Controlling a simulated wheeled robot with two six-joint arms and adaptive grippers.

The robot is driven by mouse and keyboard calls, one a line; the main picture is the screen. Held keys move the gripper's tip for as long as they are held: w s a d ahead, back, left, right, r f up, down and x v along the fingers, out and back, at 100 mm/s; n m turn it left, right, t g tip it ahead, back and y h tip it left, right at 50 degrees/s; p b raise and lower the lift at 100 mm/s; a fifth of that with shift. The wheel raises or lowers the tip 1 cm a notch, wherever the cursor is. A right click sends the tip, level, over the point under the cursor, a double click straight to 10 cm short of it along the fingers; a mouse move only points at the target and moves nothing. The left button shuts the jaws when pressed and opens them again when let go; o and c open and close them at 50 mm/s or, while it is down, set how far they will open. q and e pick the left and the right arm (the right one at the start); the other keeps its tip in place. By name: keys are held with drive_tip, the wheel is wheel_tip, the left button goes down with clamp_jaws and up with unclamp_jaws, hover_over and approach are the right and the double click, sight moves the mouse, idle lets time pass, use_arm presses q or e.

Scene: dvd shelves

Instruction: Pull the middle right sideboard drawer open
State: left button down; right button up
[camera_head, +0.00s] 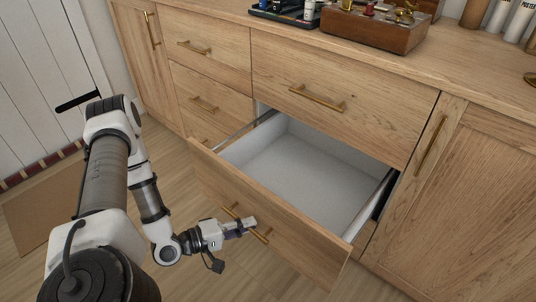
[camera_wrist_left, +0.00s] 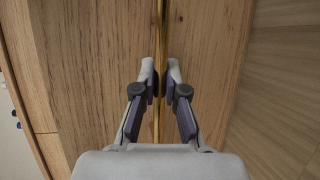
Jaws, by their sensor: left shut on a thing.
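The middle right drawer (camera_head: 268,226) of the wooden sideboard is pulled well out, and its grey interior (camera_head: 300,170) is empty. Its brass bar handle (camera_head: 262,238) is on the front panel. My left gripper (camera_head: 246,225) reaches the handle from the left and is shut on it. In the left wrist view, the two fingers of my left gripper (camera_wrist_left: 160,82) close on either side of the brass handle (camera_wrist_left: 160,35), which runs upright in that picture. The right gripper is in neither view.
The closed drawer above (camera_head: 330,90) has its own handle. Closed drawers (camera_head: 215,95) stand to the left and a cabinet door (camera_head: 470,180) to the right. A wooden box (camera_head: 375,28) and other items stand on top. The floor in front (camera_head: 210,270) is clear.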

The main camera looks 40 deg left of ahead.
use_arm(q)
drive_tip(key=shift+s, duration=1.8)
drive_tip(key=c, duration=1.2)
unclamp_jaws()
drive_tip(key=shift+a+p, duration=0.1)
drive_tip(key=shift+p, duration=0.2)
